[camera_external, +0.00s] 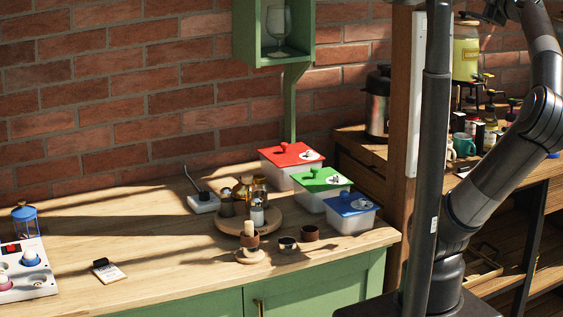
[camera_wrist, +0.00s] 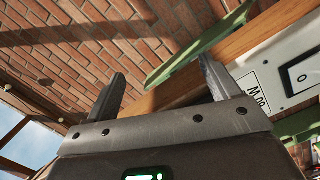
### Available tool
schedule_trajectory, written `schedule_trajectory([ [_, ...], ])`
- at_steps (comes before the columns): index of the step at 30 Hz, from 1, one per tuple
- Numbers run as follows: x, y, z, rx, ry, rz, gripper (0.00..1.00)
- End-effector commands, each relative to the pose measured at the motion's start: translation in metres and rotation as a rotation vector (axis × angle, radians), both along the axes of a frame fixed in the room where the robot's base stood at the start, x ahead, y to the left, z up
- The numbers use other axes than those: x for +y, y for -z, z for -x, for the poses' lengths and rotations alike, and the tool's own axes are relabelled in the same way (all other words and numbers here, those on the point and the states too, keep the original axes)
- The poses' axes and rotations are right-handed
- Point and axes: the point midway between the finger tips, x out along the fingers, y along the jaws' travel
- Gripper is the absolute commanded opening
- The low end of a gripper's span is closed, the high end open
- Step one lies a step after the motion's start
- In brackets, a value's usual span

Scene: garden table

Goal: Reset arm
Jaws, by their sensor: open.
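My gripper (camera_wrist: 161,84) shows in the wrist view with its two dark fingers spread wide apart and nothing between them. It points up toward a brick wall, a wooden post and a green shelf part. In the external view my arm rises at the right side, and its end (camera_external: 497,12) is cut off by the top edge of the picture. The arm is folded up, clear of the tabletop. It holds nothing that I can see.
A wooden table (camera_external: 150,262) carries red (camera_external: 288,160), green (camera_external: 322,188) and blue (camera_external: 350,212) lidded boxes and a round tray (camera_external: 228,223) with bottles. A wooden post (camera_external: 401,130) stands beside my arm. A shelf with jars and mugs (camera_external: 465,143) is behind it.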

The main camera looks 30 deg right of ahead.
Motion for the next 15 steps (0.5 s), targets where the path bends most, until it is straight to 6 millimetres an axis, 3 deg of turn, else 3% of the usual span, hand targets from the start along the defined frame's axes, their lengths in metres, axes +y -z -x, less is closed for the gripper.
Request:
schedule_trajectory([
  [6, 0.059, 0.034, 0.008, -0.024, -0.402, -0.128, 0.81],
  [15, 0.119, 0.069, 0.033, -0.038, -0.863, -0.270, 0.81],
])
